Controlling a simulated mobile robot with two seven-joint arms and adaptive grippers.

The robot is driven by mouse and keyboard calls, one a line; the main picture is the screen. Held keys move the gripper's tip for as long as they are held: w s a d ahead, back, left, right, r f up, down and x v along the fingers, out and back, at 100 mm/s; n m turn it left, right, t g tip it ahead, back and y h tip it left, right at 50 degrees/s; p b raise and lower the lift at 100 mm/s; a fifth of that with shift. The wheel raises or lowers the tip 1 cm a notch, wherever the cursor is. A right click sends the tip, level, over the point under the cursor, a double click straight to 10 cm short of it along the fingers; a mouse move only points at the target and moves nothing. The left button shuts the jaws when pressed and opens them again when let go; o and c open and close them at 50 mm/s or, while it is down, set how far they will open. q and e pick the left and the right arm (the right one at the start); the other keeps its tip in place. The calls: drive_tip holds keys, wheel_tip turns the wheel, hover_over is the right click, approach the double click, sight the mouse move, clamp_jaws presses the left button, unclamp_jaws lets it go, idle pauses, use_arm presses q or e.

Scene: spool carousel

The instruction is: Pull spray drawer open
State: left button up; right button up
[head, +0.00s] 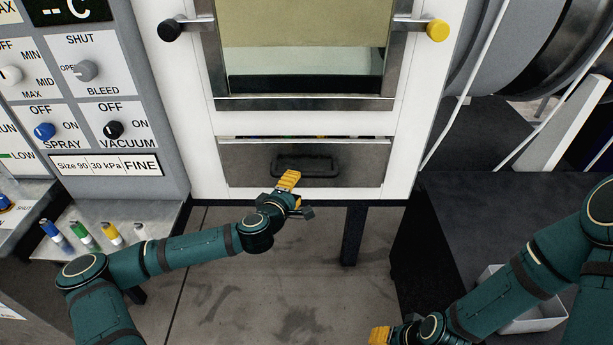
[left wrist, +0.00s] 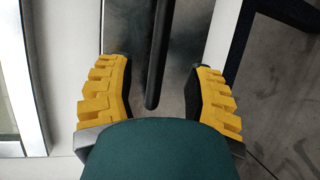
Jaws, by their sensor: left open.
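The spray drawer (head: 240,163) is a grey metal front low in the white cabinet, with a black handle (head: 312,165) across its middle. A thin gap with small coloured specks shows along its top edge. My left gripper (head: 293,190) is at the handle's lower side, its yellow finger just below it. In the left wrist view its two yellow fingers (left wrist: 160,80) are apart, with the dark handle bar (left wrist: 157,60) between them and space on both sides. My right gripper (head: 380,336) is at the bottom edge, mostly cut off.
A metal-framed window (head: 305,103) with black and yellow knobs is above the drawer. A control panel (head: 85,90) stands at left, over a shelf (head: 165,222) with several coloured nozzles. A dark bench (head: 480,215) is at right. The floor (head: 300,290) below the drawer is clear.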

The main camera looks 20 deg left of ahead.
sight(304, 176)
use_arm(q)
drive_tip(key=b+x, duration=0.1)
drive_tip(key=x, duration=0.7)
drive_tip(key=shift+s+r, duration=0.1)
clamp_jaws()
